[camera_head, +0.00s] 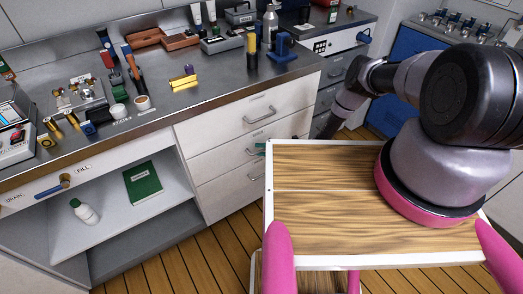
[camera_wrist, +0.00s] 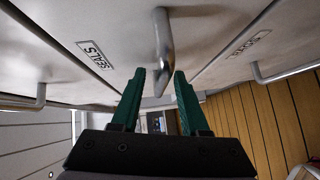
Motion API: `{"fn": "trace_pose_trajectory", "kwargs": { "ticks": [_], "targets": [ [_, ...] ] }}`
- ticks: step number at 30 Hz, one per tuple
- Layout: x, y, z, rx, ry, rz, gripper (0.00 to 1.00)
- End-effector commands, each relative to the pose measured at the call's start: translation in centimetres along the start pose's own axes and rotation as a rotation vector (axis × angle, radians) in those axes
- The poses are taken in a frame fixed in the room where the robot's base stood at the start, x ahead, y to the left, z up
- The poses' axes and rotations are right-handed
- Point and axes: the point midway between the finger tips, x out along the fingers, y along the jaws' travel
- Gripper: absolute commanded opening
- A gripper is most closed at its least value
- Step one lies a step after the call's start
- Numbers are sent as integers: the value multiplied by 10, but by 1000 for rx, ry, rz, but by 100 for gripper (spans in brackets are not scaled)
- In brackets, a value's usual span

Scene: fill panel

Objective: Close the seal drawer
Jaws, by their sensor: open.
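The seal drawer shows in the wrist view as a pale front with a SEALS label (camera_wrist: 95,55) and a metal bar handle (camera_wrist: 162,45). In the head view it appears to be the middle front (camera_head: 222,161) of the white drawer stack. My gripper (camera_wrist: 158,75) is open, its two green fingers pointing at the drawer front, with the handle's end showing between the fingertips. I cannot tell whether they touch it. How far the drawer stands out is unclear.
Neighbouring drawers have their own handles, one above (camera_head: 260,115) and one below (camera_head: 256,174). The grey worktop (camera_head: 215,105) carries bottles and tools. An open shelf left of the drawers holds a green book (camera_head: 143,183) and a white bottle (camera_head: 84,212). Wooden floor (camera_head: 190,245) is clear in front.

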Motion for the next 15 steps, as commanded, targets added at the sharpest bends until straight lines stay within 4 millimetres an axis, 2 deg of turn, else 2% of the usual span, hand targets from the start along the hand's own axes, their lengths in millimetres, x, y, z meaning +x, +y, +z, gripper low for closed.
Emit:
{"fn": "trace_pose_trajectory", "kwargs": {
  "ticks": [12,15],
  "targets": [
    [-76,0,2,0,-4,0,45],
    [-91,0,1,0,-2,-1,45]
  ]
}}
